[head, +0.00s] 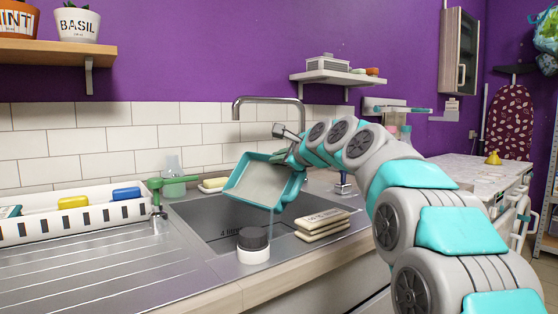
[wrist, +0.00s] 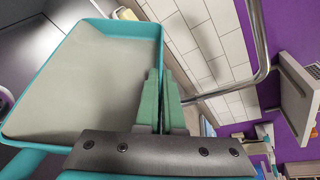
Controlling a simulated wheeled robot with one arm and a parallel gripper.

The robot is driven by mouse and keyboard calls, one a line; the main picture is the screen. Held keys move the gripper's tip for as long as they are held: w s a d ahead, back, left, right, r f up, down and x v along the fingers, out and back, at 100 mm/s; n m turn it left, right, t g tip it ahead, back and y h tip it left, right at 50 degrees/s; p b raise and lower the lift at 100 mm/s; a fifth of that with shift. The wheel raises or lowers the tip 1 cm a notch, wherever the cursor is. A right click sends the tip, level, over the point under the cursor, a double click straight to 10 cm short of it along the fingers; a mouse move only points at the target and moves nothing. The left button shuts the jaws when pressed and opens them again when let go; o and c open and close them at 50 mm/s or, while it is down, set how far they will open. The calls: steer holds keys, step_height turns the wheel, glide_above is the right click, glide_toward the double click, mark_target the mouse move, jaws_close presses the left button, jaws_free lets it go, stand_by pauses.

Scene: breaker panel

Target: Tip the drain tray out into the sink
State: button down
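The drain tray (head: 262,184) has a teal rim and a pale grey inside. It is tilted in the air over the sink (head: 205,212), its inside facing the head camera. A thin pale streak hangs below its lower right corner, perhaps liquid. My gripper (head: 284,157) is at the tray's upper right edge. In the wrist view the tray (wrist: 85,85) fills the left side, and the green fingers of my gripper (wrist: 162,90) are close together at its right rim. They appear shut on it, though the contact is partly hidden.
A black-capped white jar (head: 253,247) and stacked labelled blocks (head: 322,225) stand on the sink's front edge. A curved faucet (head: 268,99) rises behind the tray.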

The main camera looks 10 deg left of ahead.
stand_by(0.5)
steer(key=shift+s+a+r, duration=0.1)
steer(key=shift+s+r, duration=0.1)
steer(key=shift+s, duration=0.05)
stand_by(0.4)
steer(key=shift+s+a+r+n+b, duration=0.1)
steer(key=shift+s+a+n+b, duration=0.1)
steer(key=shift+s+n+b, duration=0.15)
stand_by(0.4)
steer(key=shift+s+a+r+n+t, duration=0.1)
steer(key=shift+s+r+n+t, duration=0.1)
steer(key=shift+n+t, duration=0.2)
steer(key=shift+s, duration=0.1)
steer(key=shift+s+a+b, duration=0.2)
steer(key=shift+b, duration=0.2)
